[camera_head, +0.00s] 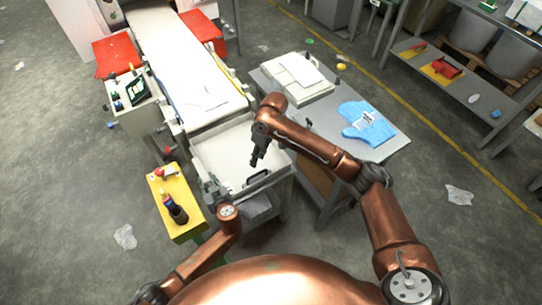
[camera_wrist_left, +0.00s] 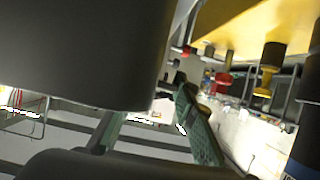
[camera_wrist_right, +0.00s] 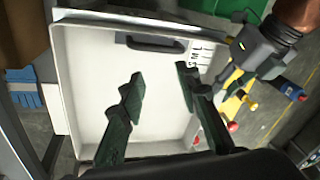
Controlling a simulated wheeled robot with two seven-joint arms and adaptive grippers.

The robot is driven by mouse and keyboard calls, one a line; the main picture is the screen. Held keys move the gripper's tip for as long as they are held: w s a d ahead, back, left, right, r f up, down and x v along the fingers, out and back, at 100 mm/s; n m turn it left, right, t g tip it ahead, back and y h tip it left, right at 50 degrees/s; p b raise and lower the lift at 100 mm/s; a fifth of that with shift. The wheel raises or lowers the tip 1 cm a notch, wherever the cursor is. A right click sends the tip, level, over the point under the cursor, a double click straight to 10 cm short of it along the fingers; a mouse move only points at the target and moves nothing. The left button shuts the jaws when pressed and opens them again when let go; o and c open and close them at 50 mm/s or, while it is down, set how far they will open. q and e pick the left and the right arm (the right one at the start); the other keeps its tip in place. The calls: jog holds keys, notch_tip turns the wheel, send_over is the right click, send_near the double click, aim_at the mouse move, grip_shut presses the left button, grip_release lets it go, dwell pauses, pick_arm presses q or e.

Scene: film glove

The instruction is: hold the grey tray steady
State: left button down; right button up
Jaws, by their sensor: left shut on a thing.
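The grey tray (camera_head: 222,150) is a shallow, pale, square tray at the end of the conveyor. Its inside (camera_wrist_right: 85,85) looks empty in the right wrist view, with a dark handle (camera_wrist_right: 152,43) on one wall. My left gripper (camera_head: 213,188) is at the tray's near left corner and shut on its edge; the grip itself is partly hidden. In the left wrist view its green fingers (camera_wrist_left: 155,118) are partly covered by a large dark shape. My right gripper (camera_head: 256,162) hangs over the tray, pointing down. Its fingers (camera_wrist_right: 160,74) are apart with nothing between them.
A grey table (camera_head: 395,145) stands right of the tray, with a blue glove (camera_head: 368,124) and a pale stack (camera_head: 298,76) on it. The conveyor (camera_head: 180,50) runs away behind the tray. A yellow control stand (camera_head: 180,215) is close to my left arm.

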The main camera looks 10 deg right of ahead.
aim_at(258, 173)
jog(key=s+d+r+n+y, duration=0.2)
jog(key=d+n, duration=0.2)
jog(key=n, duration=0.9)
jog(key=shift+t, duration=0.4)
jog(key=x, duration=1.1)
jog(key=shift+s+f, duration=0.1)
jog(key=shift+f, duration=0.15)
grip_shut()
